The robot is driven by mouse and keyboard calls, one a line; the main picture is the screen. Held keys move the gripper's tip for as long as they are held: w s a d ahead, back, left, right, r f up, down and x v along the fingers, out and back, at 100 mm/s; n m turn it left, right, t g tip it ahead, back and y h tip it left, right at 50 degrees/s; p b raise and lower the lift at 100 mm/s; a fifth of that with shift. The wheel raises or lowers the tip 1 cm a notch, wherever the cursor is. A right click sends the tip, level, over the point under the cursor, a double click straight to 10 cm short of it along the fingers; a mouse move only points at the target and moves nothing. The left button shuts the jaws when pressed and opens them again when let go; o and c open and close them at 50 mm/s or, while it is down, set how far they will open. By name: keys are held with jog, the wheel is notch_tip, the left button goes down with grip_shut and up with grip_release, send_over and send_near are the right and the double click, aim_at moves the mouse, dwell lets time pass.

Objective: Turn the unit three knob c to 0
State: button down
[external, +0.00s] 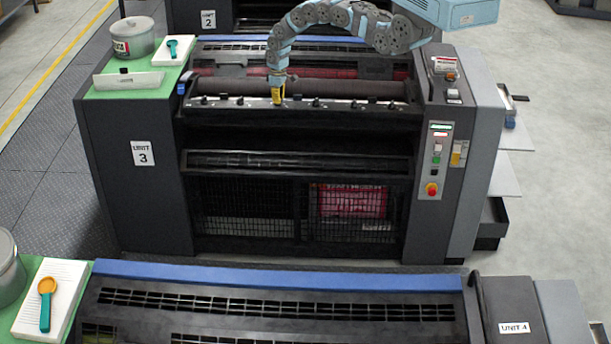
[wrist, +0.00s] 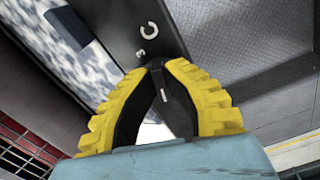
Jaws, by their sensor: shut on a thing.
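Unit three is the dark press with the "UNIT 3" label (external: 142,153) in the external view. A row of small black knobs runs along its dark bar (external: 330,104). My gripper (external: 278,100), with yellow fingers, reaches down to this bar left of its middle. In the wrist view my gripper (wrist: 156,68) has its fingertips closed together at the dark plate (wrist: 125,22), just below the white letter C and a small 3. It is shut on knob c (wrist: 170,98), a black piece with a short white mark. The fingers hide much of the knob, and its setting is unclear.
A control panel (external: 438,155) with buttons stands on the right of unit three. A green top (external: 126,83) at the left bears a pot and a white pad. Another press, labelled unit 4 (external: 515,328), fills the foreground. Grey floor lies at the right.

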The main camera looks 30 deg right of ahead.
jog(key=c, duration=1.1)
grip_release()
jog(key=shift+c, duration=0.2)
jog(key=shift+w+r, duration=0.2)
jog(key=shift+r, duration=3.6)
jog(key=shift+s+r, duration=0.15)
jog(key=shift+r, duration=2)
